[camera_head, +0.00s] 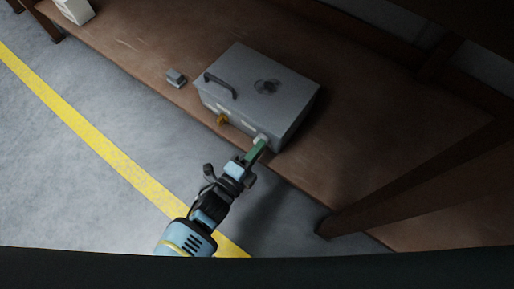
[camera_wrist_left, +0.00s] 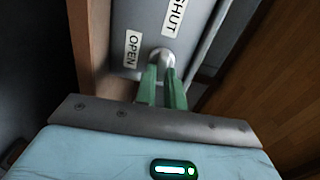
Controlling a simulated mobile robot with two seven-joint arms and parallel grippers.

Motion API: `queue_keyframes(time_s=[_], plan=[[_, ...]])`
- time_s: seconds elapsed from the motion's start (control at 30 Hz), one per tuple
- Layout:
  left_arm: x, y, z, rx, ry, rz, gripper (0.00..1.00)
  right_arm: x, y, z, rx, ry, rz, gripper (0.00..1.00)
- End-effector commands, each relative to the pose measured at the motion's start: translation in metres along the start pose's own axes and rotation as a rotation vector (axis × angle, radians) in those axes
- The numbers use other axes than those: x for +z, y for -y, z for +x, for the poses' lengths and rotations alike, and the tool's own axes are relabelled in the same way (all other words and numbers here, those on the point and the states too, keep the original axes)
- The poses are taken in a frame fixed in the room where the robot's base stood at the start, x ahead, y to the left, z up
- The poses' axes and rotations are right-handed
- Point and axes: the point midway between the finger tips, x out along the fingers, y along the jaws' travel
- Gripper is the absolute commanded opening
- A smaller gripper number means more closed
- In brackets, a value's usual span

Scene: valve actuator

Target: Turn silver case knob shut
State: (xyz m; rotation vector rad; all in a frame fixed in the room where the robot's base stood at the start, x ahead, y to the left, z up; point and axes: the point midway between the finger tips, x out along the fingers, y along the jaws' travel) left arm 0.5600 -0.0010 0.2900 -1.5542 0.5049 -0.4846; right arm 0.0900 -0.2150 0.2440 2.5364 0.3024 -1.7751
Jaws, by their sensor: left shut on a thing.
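The silver case (camera_head: 262,90) stands on the brown wooden bench, with a dark handle on its lid and a dark emblem. A pale silver knob (camera_wrist_left: 162,57) sits on the case's front face, beside an OPEN label (camera_wrist_left: 133,50) and a SHUT label (camera_wrist_left: 175,17). My left gripper (camera_head: 260,147) reaches the right part of that face. Its green fingers (camera_wrist_left: 161,72) are shut on the knob and hide part of it. My right gripper is in neither view.
A small grey block (camera_head: 176,78) lies on the bench (camera_head: 130,45) left of the case. A wooden post (camera_head: 420,180) rises at the right. A yellow line (camera_head: 90,135) crosses the floor.

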Motion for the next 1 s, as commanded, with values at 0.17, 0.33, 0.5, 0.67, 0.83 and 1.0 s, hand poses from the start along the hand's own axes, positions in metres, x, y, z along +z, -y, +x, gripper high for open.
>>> queue_keyframes(time_s=[0.17,0.33,0.5,0.67,0.83,1.0], plan=[[-0.0005,-0.0011,-0.0007,0.002,-0.001,0.020,0.00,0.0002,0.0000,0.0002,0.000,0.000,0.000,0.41],[-0.0005,-0.0011,-0.0007,0.002,-0.001,0.021,0.00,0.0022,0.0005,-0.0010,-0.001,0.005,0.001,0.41],[-0.0005,-0.0011,-0.0007,0.002,0.000,0.020,0.00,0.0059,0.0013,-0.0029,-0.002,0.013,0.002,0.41],[-0.0004,-0.0009,-0.0006,0.002,0.000,0.020,0.29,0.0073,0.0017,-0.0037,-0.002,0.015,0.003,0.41],[-0.0001,-0.0006,-0.0003,0.001,0.000,0.020,0.33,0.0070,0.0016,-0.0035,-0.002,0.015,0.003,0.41],[-0.0001,-0.0005,-0.0021,0.001,0.000,0.020,0.33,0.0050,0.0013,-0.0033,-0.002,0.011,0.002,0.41]])
